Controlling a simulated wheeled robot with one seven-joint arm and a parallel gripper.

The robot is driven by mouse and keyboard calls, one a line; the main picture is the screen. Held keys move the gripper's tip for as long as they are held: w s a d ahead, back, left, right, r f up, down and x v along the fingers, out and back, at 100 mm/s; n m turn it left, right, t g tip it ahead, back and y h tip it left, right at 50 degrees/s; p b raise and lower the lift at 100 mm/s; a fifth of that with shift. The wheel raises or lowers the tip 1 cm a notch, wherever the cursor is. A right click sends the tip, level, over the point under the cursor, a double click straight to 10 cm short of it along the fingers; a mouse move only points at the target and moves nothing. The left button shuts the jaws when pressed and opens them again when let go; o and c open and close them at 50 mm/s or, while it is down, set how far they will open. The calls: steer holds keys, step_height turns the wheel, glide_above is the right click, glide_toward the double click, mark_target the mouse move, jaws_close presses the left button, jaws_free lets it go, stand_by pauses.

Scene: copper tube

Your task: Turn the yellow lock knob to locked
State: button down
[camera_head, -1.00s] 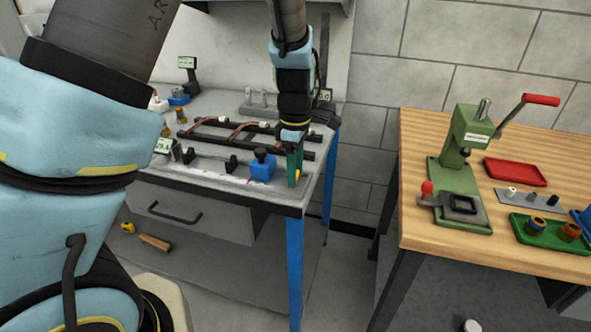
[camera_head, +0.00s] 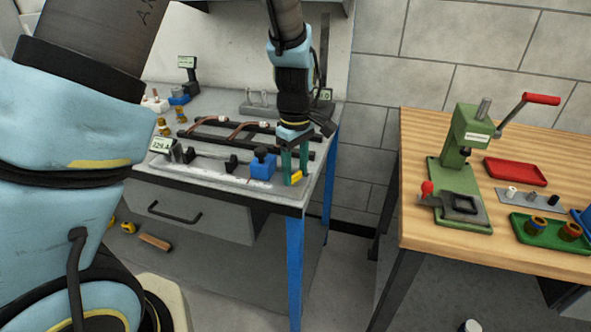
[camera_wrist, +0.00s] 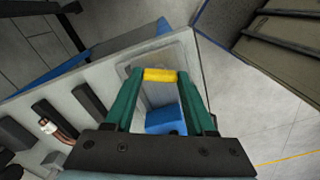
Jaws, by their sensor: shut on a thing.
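The yellow lock knob (camera_head: 296,177) is at the front right corner of the grey workbench, to the right of a blue block (camera_head: 263,165). In the wrist view the yellow knob (camera_wrist: 160,75) lies crosswise between the two green fingertips, and the blue block (camera_wrist: 165,119) shows behind it between the fingers. My gripper (camera_head: 294,174) points down and is shut on the yellow knob; it also shows in the wrist view (camera_wrist: 160,76). The knob's base is partly hidden by the fingers.
Copper tubes (camera_head: 240,130) lie on black rails (camera_head: 265,139) left of my gripper. A wooden table (camera_head: 425,130) with a green press (camera_head: 462,165) is at the right, across a floor gap.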

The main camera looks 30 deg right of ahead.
mark_target(296, 174)
steer(key=m, duration=0.6)
steer(key=shift+b, duration=0.4)
steer(key=m, duration=0.6)
steer(key=shift+m, duration=0.4)
steer(key=shift+c, duration=1.2)
jaws_free()
steer(key=shift+b, duration=0.3)
step_height(296, 174, up, 11)
steer(key=b, duration=0.2)
steer(key=shift+f, duration=0.1)
